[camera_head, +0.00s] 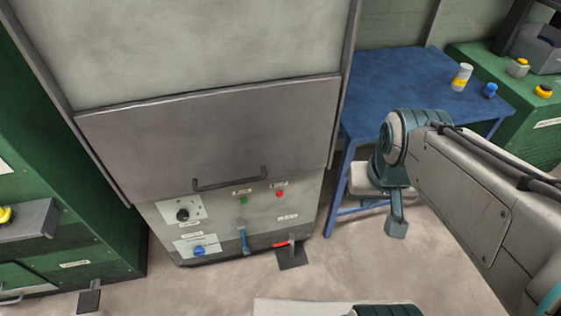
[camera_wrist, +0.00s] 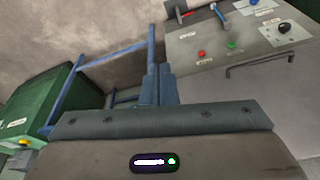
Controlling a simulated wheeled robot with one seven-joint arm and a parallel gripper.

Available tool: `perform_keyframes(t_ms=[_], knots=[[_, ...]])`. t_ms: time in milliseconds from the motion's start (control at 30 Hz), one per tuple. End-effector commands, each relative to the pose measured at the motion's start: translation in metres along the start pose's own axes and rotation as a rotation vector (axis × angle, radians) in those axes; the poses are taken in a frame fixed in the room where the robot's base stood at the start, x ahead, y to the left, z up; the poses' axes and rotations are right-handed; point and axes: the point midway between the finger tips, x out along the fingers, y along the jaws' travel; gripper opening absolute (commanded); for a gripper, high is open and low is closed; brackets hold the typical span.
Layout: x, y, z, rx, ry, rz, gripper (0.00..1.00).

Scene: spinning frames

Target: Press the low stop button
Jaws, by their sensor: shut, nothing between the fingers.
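A small red button (camera_head: 279,194) sits on the right of the pale lower panel (camera_head: 262,215) of the grey machine, under a small label. A green button (camera_head: 243,201) is to its left. My gripper (camera_head: 396,228) hangs to the right of the panel, in front of the blue table, pointing down and apart from the buttons. In the wrist view, where the scene looks upside down, the gripper's fingers (camera_wrist: 158,84) are together and empty. The red button (camera_wrist: 202,53) and green button (camera_wrist: 231,45) show there to the right of the fingertips.
The panel also carries a black knob (camera_head: 183,214), a blue knob (camera_head: 198,250), a blue lever (camera_head: 243,240) and a red-handled lever (camera_head: 281,244). A bar handle (camera_head: 230,181) juts out above the buttons. The blue table (camera_head: 400,80) stands right. Floor before the panel is mostly open.

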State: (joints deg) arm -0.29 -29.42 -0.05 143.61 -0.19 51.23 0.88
Motion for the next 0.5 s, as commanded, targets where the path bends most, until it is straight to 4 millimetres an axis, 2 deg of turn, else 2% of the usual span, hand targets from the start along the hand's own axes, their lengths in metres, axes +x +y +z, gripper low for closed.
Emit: perform_keyframes(t_ms=[167, 267, 367, 467, 500], knots=[[0.003, 0.000, -0.001, -0.007, 0.001, 0.002, 0.00], [0.021, 0.002, -0.007, -0.065, 0.017, 0.013, 0.00], [0.059, 0.006, -0.021, -0.204, 0.053, 0.041, 0.00], [0.112, 0.008, -0.043, -0.423, 0.110, 0.082, 0.00], [0.135, 0.007, -0.052, -0.526, 0.135, 0.100, 0.00]])
